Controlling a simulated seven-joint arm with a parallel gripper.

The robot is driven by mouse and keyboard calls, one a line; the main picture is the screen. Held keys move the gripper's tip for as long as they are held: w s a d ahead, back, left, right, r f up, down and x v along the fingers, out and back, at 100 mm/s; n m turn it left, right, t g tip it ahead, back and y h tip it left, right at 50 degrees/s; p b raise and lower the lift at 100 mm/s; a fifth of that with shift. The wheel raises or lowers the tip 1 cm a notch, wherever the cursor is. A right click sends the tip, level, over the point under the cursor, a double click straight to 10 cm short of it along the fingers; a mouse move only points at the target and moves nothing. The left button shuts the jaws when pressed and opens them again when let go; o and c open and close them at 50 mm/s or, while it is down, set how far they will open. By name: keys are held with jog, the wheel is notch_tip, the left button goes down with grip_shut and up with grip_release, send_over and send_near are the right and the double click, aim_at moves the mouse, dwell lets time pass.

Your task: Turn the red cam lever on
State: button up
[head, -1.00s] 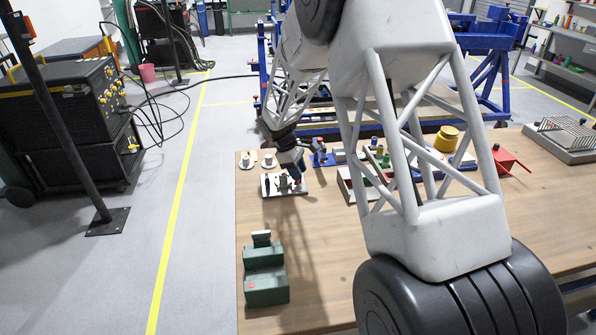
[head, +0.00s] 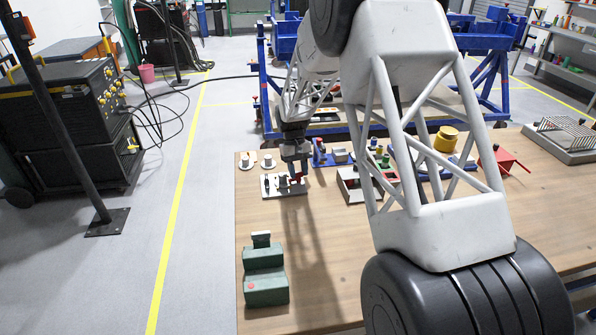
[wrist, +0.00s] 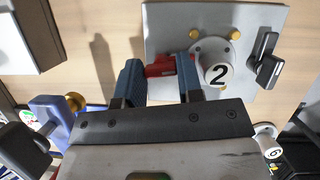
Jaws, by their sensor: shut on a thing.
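The red cam lever (wrist: 160,67) sticks out from a round post with a white cap marked 2 (wrist: 217,72), on a pale grey plate (wrist: 205,22). My gripper (wrist: 160,80) has its two blue fingers on either side of the lever and is shut on it. In the head view, my gripper (head: 296,170) points down at the right part of the plate (head: 270,191), where a little red of the lever shows. The fingers partly hide the lever there. A black clamp-like part (wrist: 265,60) stands on the plate beside the post.
A green stepped block (head: 264,274) is nearer the front. The table between it and the plate is clear.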

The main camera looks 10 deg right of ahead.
jog(key=shift+m+y, duration=0.3)
jog(key=shift+m, duration=0.6)
jog(key=o, duration=0.9)
jog(key=shift+o, duration=0.2)
jog(key=v, duration=0.7)
jog(key=shift+w+r, duration=0.2)
jog(key=shift+r, duration=0.15)
